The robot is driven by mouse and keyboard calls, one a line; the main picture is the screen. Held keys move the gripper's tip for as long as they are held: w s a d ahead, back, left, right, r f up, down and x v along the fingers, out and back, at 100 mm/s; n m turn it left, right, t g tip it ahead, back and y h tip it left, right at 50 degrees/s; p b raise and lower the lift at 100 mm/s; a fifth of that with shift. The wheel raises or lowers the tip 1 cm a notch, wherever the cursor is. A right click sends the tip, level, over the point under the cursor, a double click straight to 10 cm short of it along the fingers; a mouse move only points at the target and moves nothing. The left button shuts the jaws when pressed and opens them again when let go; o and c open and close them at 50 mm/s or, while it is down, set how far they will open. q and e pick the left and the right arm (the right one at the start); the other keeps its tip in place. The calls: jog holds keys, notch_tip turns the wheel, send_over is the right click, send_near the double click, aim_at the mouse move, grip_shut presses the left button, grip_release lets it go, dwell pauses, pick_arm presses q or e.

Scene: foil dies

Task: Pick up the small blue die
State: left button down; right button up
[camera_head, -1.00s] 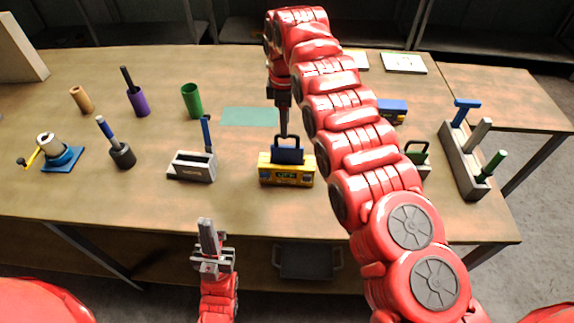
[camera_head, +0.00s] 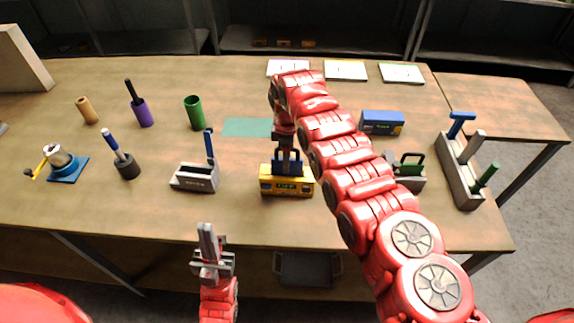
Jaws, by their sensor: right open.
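A small blue die (camera_head: 288,167) with an upright loop-like handle stands in the top of a yellow box (camera_head: 287,188) at the middle of the table. My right gripper (camera_head: 287,160) points down directly over it, its open fingers at the blue handle. The gripper partly hides the handle, and I cannot tell whether the fingers touch it. My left gripper (camera_head: 208,238) is at the table's front edge, fingers close together and empty.
A grey holder with a blue handle (camera_head: 197,181) stands left of the yellow box. A flat green mat (camera_head: 247,127) lies behind.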

grip_shut()
dwell(1.4)
